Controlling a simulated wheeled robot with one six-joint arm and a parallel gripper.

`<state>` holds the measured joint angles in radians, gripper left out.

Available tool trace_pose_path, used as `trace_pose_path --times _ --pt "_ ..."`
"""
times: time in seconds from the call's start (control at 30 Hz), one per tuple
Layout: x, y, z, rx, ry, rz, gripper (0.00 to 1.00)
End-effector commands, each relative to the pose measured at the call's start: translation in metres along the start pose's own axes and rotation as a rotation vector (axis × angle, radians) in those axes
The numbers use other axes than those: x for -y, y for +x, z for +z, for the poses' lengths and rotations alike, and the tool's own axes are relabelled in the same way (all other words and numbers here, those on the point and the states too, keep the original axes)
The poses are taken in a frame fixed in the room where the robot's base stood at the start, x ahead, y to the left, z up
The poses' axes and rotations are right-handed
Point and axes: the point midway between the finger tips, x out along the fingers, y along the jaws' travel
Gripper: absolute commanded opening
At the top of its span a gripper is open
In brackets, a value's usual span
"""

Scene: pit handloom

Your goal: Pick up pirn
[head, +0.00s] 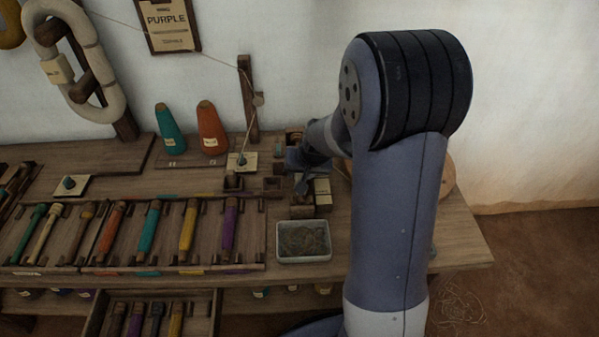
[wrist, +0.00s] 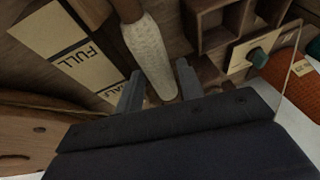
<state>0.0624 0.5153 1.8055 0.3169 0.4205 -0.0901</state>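In the wrist view a pirn (wrist: 149,48) wound with cream-white yarn, with a dark wooden end, reaches down between the two fingers of my gripper (wrist: 160,88). The fingers stand apart on either side of its lower end, and I see no clear grip on it. In the head view my gripper (head: 300,165) is over the right part of the bench, beside the small wooden boxes. This cream pirn cannot be made out there, behind my gripper and arm. Other pirns lie in the bench rack, among them a purple pirn (head: 229,228) and a teal pirn (head: 150,226).
A card marked FULL (wrist: 82,45) lies beside the cream pirn. A grey metal tray (head: 303,241) stands near the bench's front edge. A teal cone (head: 169,134) and an orange cone (head: 211,131) stand at the back. A drawer below holds several pirns.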

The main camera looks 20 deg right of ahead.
Motion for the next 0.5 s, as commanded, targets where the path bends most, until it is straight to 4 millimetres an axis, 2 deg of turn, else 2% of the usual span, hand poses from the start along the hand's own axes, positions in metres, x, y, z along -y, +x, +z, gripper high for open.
trace_pose_path --times 0.5 --pt "-0.0011 0.0045 0.0020 0.000 0.000 0.000 0.36"
